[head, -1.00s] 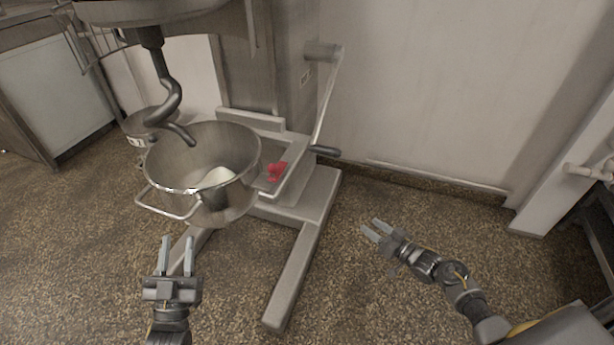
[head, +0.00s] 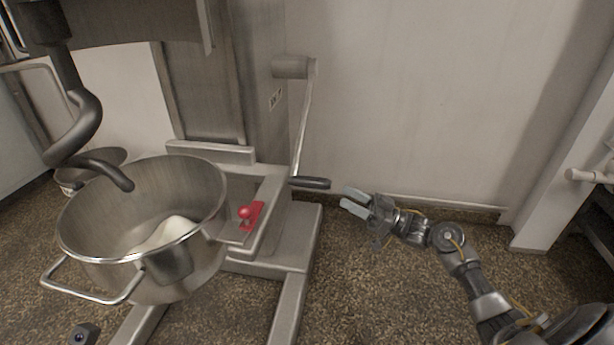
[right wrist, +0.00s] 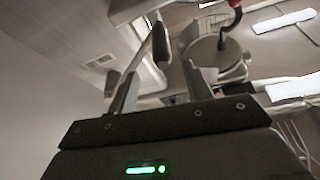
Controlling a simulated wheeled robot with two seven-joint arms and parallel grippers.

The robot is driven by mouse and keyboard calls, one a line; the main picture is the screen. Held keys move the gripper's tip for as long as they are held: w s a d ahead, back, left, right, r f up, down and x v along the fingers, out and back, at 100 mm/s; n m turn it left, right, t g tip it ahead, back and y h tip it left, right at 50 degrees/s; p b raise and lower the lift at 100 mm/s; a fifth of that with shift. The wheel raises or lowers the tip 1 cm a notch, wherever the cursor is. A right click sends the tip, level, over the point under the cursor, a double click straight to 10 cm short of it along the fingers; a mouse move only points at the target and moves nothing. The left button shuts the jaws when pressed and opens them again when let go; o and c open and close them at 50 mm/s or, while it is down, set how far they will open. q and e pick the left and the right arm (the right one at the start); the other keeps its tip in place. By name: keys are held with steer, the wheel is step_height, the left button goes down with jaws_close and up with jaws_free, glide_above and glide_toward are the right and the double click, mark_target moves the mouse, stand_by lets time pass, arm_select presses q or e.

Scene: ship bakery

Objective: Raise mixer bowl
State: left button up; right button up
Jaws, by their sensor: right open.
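The steel mixer bowl (head: 85,245) hangs on its cradle at the left in the head view, with pale dough (head: 165,234) inside. The dark dough hook (head: 85,125) reaches over its rim. The crank arm (head: 303,125) slopes down the mixer's right side to a black handle (head: 311,183). My right gripper (head: 349,199) is open and empty, a short gap right of the handle and pointing toward it. In the right wrist view the handle (right wrist: 161,43) shows beyond and between the open fingers (right wrist: 160,90). My left gripper's fingers are out of view.
A red clamp (head: 249,215) sits on the cradle beside the bowl. The mixer's base leg (head: 290,300) runs forward along the floor. A pale wall (head: 430,100) stands behind the crank, and a white rack post (head: 560,180) is at right. The floor below my right arm is clear.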

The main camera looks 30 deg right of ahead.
mark_target(306, 177)
steer(key=b+x, duration=0.2)
steer(key=x, duration=0.8)
steer(key=shift+w+a+r+b, duration=0.2)
steer(key=shift+a+b, duration=0.1)
jaws_close()
